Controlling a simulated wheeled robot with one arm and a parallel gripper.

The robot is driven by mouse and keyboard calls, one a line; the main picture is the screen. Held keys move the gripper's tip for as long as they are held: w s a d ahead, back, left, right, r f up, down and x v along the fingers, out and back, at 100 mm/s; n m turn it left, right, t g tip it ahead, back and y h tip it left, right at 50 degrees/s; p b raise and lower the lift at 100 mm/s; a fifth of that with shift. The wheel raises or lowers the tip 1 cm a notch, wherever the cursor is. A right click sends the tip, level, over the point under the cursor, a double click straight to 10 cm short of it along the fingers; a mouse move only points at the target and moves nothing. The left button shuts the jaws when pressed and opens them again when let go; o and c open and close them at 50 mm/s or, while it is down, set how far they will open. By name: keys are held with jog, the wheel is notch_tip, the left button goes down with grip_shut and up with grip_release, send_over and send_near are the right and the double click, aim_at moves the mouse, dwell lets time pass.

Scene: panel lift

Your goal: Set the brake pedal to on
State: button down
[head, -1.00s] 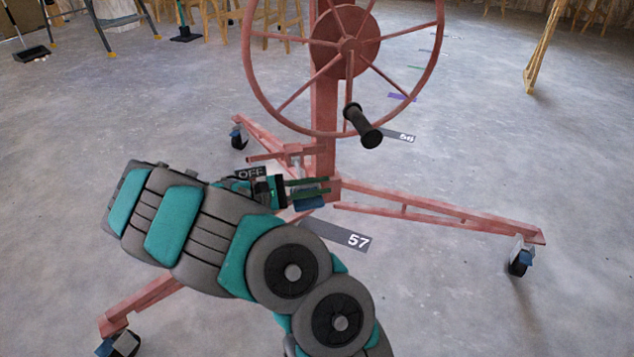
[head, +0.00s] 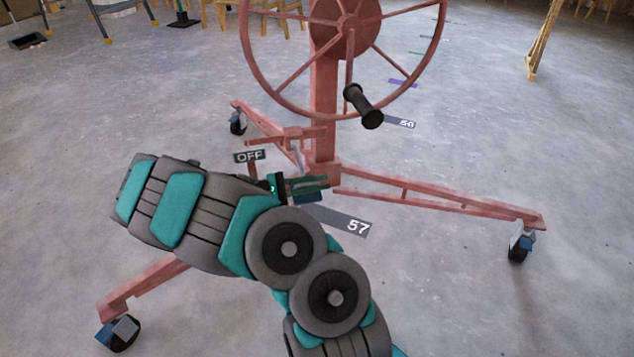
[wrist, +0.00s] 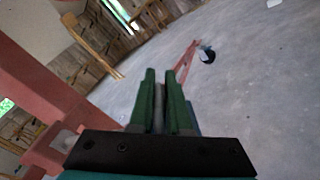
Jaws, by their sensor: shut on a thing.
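The brake pedal is at the foot of the red panel lift's post (head: 322,120), with its blue end (head: 307,198) just below my fingers in the head view. My gripper (head: 312,184) has its green fingers closed at the pedal. In the wrist view, the fingers of my gripper (wrist: 166,100) are shut on a narrow grey part of the pedal (wrist: 158,105). A bit of blue shows beside the right finger. A sign reading OFF (head: 249,155) stands left of the post. My arm and fingers hide much of the pedal.
The lift's handwheel (head: 345,112) with a black handle (head: 363,106) hangs above my gripper. Red legs on casters (head: 519,247) spread across the floor. A floor mark reads 57 (head: 345,222). Open floor lies to the right.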

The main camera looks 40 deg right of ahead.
jog(key=shift+f, duration=0.2)
jog(key=c, duration=0.9)
grip_release()
jog(key=shift+p+v, duration=0.5)
jog(key=shift+v, duration=3.35)
